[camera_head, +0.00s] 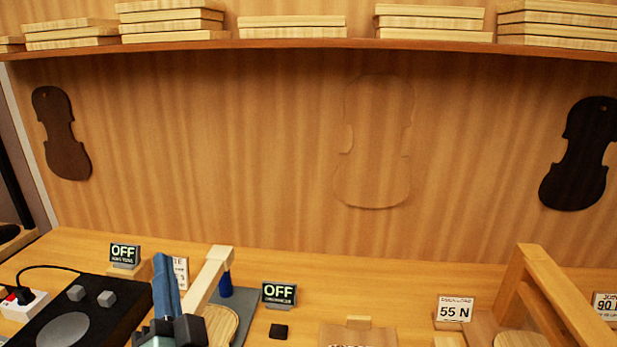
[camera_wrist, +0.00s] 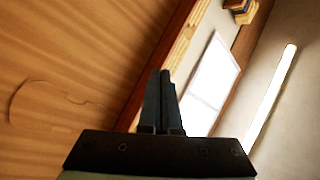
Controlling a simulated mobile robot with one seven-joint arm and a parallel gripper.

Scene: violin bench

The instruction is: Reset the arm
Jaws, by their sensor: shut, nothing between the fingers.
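My gripper (camera_wrist: 161,75) is in the middle of the wrist view, its two dark fingers together with nothing between them. It points up past the shelf edge towards the ceiling and touches nothing that I can see. In the head view, blue and dark parts of my arm stand up at the lower left, in front of the bench. The rest of the arm is out of frame.
Two OFF signs (camera_head: 125,254) (camera_head: 279,293), a 55 N sign (camera_head: 455,310) and a wooden frame (camera_head: 520,275) stand on the bench. A shelf (camera_head: 300,43) with wood stacks runs above.

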